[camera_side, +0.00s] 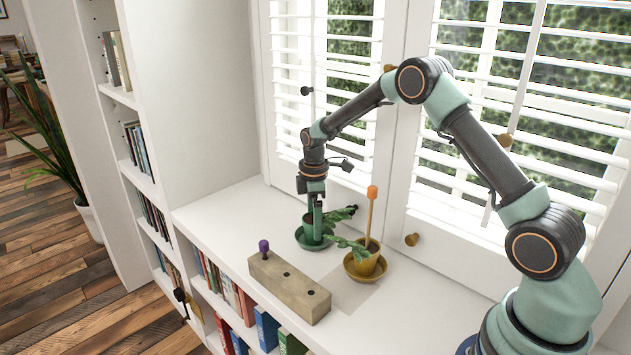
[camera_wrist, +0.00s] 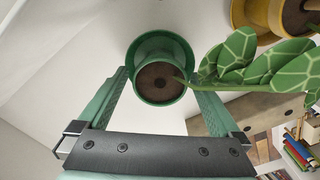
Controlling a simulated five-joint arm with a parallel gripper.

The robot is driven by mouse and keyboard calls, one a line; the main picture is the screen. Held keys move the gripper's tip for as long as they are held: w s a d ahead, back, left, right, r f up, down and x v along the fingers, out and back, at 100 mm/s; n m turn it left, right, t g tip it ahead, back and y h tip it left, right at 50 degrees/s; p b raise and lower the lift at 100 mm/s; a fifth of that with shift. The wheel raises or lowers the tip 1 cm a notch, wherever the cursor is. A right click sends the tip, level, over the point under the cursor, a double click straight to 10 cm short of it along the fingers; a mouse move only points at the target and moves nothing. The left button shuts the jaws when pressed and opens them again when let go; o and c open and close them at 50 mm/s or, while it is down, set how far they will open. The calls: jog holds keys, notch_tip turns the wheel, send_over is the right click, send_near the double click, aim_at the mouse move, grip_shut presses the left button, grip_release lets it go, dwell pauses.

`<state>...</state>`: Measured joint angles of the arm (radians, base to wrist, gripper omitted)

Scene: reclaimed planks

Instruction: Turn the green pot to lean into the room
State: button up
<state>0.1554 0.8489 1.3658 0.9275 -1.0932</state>
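The green pot (camera_side: 307,229) stands upright in a green saucer (camera_side: 301,243) on the white sill. Its plant leans right, with patterned leaves (camera_side: 347,247) toward the yellow pot. My gripper (camera_side: 316,214) points straight down over the green pot. In the wrist view, the pot (camera_wrist: 159,85) shows dark soil and sits between my fingers (camera_wrist: 158,76). One finger is on each side, with no clear gap at the rim, so it looks shut on the pot. The finger contact is partly hidden in the side view.
A yellow pot (camera_side: 366,266) with an orange-topped stake (camera_side: 371,205) stands close on the right. A wooden block (camera_side: 289,287) with holes and a purple-topped peg (camera_side: 264,247) lies in front. Window shutters (camera_side: 340,100) stand behind. The sill's left end is clear.

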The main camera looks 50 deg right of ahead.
notch_tip(320, 180, up, 11)
jog(key=s+a+r+m+t, duration=0.2)
jog(key=s+a+r+m, duration=0.2)
jog(key=s+r, duration=0.5)
jog(key=s+a+m+t, duration=0.3)
jog(key=s+m, duration=0.3)
jog(key=s, duration=0.6)
jog(key=shift+s+a+r+m+t, duration=0.2)
jog(key=shift+a+r+m+t, duration=0.1)
jog(key=shift+a+r+m, duration=0.15)
